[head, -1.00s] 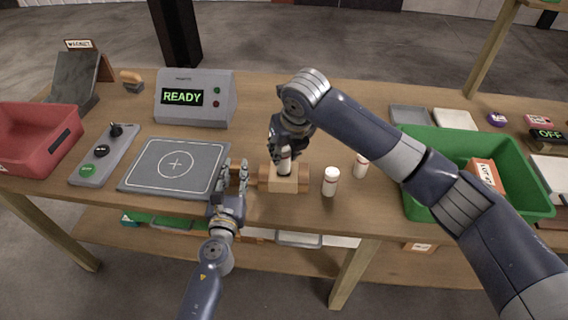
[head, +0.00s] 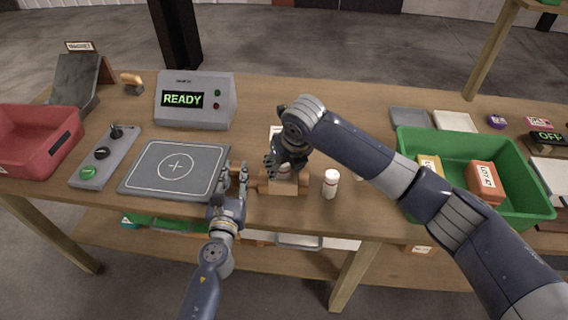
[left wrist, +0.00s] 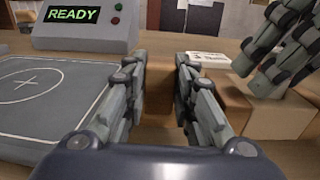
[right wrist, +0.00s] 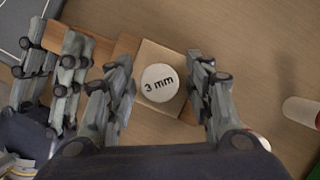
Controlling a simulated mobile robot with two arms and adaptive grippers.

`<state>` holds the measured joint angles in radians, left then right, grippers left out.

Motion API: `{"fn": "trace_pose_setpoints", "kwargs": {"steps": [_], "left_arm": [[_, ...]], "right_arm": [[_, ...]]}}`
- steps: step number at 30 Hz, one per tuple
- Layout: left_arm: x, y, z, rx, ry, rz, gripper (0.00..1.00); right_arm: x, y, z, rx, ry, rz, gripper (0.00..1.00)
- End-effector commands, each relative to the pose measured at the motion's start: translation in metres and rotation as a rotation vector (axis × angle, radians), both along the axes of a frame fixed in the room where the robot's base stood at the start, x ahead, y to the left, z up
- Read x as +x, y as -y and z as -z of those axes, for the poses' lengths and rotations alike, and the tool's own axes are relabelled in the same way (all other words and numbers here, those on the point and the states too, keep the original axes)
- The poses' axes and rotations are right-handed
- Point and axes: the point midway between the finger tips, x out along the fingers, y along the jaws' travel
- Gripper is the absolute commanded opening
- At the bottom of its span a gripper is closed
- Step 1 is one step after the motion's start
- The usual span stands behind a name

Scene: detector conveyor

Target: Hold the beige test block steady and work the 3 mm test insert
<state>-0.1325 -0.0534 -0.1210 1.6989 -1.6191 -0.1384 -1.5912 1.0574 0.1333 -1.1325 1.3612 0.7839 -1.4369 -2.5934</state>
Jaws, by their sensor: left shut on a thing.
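The beige test block (head: 296,187) stands on the table. The right wrist view shows its top (right wrist: 152,56) and the round white insert (right wrist: 160,84) marked "3 mm", sitting in or on it. My left gripper (head: 237,180) is shut on a brown wooden piece (right wrist: 97,44) at the block's left side; it also shows in the left wrist view (left wrist: 158,85). My right gripper (head: 284,172) is low over the block, its fingers on either side of the insert with small gaps, so it looks open. How deep the insert sits is hidden.
A white bottle-like insert (head: 330,184) stands right of the block; another is mostly hidden by my right arm. Left are the grey plate (head: 150,178), button panel (head: 122,150) and READY unit (head: 215,105). A green bin (head: 530,200) holds boxes at right; a red bin (head: 30,150) is left.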

Motion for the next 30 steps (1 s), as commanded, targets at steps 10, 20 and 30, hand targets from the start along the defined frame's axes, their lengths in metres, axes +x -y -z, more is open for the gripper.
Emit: {"fn": "trace_pose_setpoints", "kwargs": {"steps": [10,20,30], "left_arm": [[0.0,0.0,0.001,0.0,-0.001,0.0,0.0],[0.0,0.0,0.001,0.0,-0.001,0.0,0.0],[0.0,0.0,0.001,0.0,-0.001,0.0,0.0]], "right_arm": [[-0.002,0.002,-0.013,0.001,0.003,-0.002,0.48],[-0.025,0.015,-0.077,0.0,0.006,-0.001,0.48],[-0.04,0.022,-0.113,0.0,0.001,0.0,0.48]]}}
